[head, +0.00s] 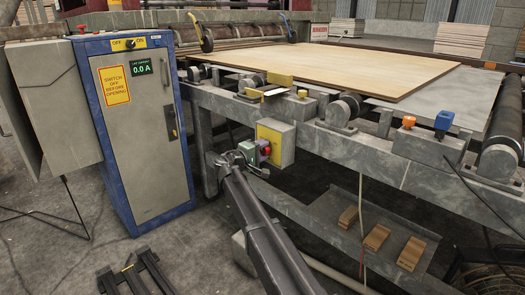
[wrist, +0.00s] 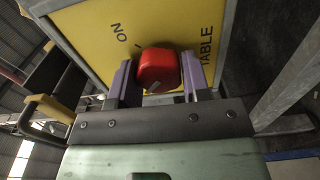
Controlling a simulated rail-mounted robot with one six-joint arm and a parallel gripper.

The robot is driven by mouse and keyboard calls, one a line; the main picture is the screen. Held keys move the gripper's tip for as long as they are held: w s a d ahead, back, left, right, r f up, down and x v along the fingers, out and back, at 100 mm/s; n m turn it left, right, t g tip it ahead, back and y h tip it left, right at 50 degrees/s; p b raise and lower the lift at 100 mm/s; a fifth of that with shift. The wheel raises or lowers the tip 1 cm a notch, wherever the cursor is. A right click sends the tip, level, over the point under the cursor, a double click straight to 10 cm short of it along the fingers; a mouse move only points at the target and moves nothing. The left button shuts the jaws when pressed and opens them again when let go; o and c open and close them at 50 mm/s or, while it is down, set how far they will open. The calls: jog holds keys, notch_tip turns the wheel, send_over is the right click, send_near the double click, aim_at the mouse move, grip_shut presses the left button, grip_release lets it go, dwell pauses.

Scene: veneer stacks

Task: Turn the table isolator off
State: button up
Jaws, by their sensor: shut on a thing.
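The table isolator is a grey box with a yellow front (head: 270,133) on the side of the table frame. In the wrist view its yellow plate (wrist: 105,18) fills the upper middle, with "ON" and "TABLE" lettering seen at a slant. A red rotary knob (wrist: 156,68) stands out from the plate. My gripper (wrist: 156,62) has a purple finger on each side of the knob and is shut on it. In the head view my gripper (head: 254,152) is at the front of the isolator, and its fingers largely hide the knob. The knob's exact setting is hard to tell.
A blue-framed cabinet (head: 188,130) with a "0.0 A" display (head: 140,68) stands left of the table. An orange button (head: 409,121) and a blue box (head: 443,121) sit on the frame's right. Wood blocks (head: 377,236) lie below.

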jog(key=shift+n, duration=0.3)
jog(key=o, duration=0.9)
jog(key=v, duration=1.1)
